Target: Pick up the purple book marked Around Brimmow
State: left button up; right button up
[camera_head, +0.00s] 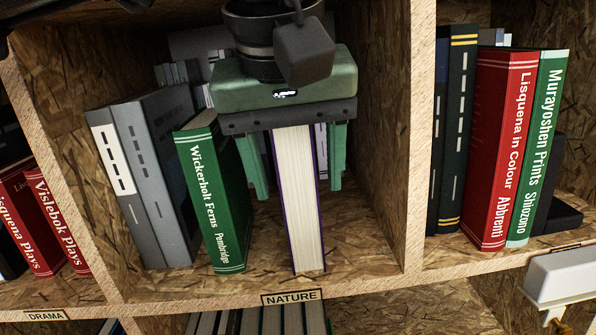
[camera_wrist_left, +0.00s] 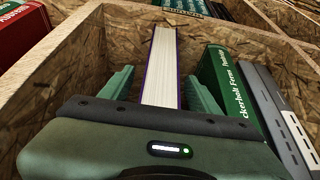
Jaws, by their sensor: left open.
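A book with thin purple cover edges (camera_head: 299,225) stands upright in the NATURE compartment, its white page edges facing out. No title shows on it, so I cannot read whether it is Around Brimmow. It also shows in the left wrist view (camera_wrist_left: 160,55). My left gripper (camera_head: 297,188) is open, one green finger on each side of this book. In the left wrist view its fingers (camera_wrist_left: 158,73) also flank the book, with a visible gap on each side. The gripper body hides the book's upper part in the head view. My right gripper is not in view.
A green Wickerholt Ferns book (camera_head: 211,195) leans close to the left finger, with grey books (camera_head: 160,165) further left. Bare shelf and a wooden divider (camera_head: 397,200) lie right. A NATURE label (camera_head: 291,297) marks the shelf edge.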

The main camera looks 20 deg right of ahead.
pick_arm(q)
jog(key=shift+s, duration=0.1)
grip_shut()
dwell(1.4)
